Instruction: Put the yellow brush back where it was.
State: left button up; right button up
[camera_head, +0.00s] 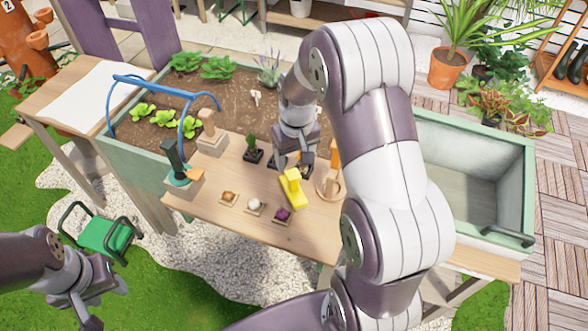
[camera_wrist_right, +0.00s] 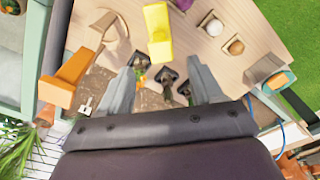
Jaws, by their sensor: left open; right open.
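My left gripper (camera_head: 98,300) is open and empty over the grass at lower left.
An orange upright tool (camera_wrist_right: 62,84) and a round wooden stand (camera_head: 328,186) are close beside the brush. Small black pots (camera_head: 252,156) are near my right gripper. Small trays (camera_head: 254,208) with bulbs line the front edge. A green planter (camera_head: 130,158) with a blue hoop is behind.

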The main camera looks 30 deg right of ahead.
jog(key=s+a+r, duration=0.1)
jog(key=s+a, duration=0.3)
jog(key=s, duration=0.2)
jog(key=s+a+r+n, duration=0.1)
jog(key=s+a+r, duration=0.1)
jog(key=s+a, duration=0.2)
jog(key=s, duration=0.2)
jog(key=shift+s+t, duration=0.3)
